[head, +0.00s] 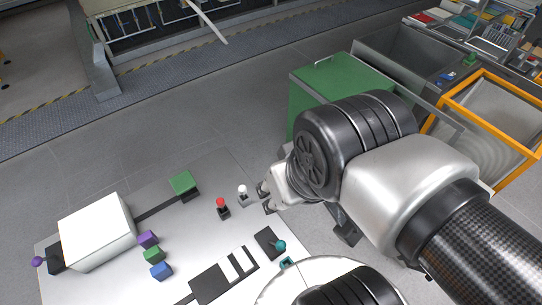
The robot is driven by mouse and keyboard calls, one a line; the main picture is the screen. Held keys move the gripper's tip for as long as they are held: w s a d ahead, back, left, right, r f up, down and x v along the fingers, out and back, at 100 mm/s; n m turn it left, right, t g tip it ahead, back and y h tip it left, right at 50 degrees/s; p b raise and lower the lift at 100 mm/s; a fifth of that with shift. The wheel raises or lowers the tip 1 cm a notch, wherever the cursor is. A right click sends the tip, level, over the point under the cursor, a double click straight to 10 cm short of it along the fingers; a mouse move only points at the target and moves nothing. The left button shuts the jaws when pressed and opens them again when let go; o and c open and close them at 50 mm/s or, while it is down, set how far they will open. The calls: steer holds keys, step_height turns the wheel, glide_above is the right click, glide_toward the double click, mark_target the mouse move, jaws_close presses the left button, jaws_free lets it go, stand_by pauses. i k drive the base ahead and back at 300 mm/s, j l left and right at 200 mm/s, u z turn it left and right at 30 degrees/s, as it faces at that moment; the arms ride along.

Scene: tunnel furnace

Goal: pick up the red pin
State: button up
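The red pin (221,203) has a round red head and stands upright in a small dark base on the white table, left of my gripper. My gripper (264,198) is at the table's right part. Its two fingertips are apart and point left toward the pins. Nothing shows between them. A white-headed pin (243,190) on a similar base stands between the red pin and my gripper. My gripper and the red pin are apart. My arm comes in from the right and hides part of the table's right edge.
On the table (110,285) are a white box (97,231), purple (148,239), green (153,255) and blue (161,271) blocks, a green-topped block (183,184), and a teal knob (280,246). A green cabinet (300,97) and an orange-framed bin (440,112) stand at right.

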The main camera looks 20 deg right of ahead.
mark_target(221, 202)
steer(key=l+u, duration=0.4)
steer(key=l, duration=0.15)
steer(key=l+u, duration=0.35)
steer(key=l, duration=0.2)
steer(key=i+l+u, duration=0.1)
steer(key=l+u, duration=0.25)
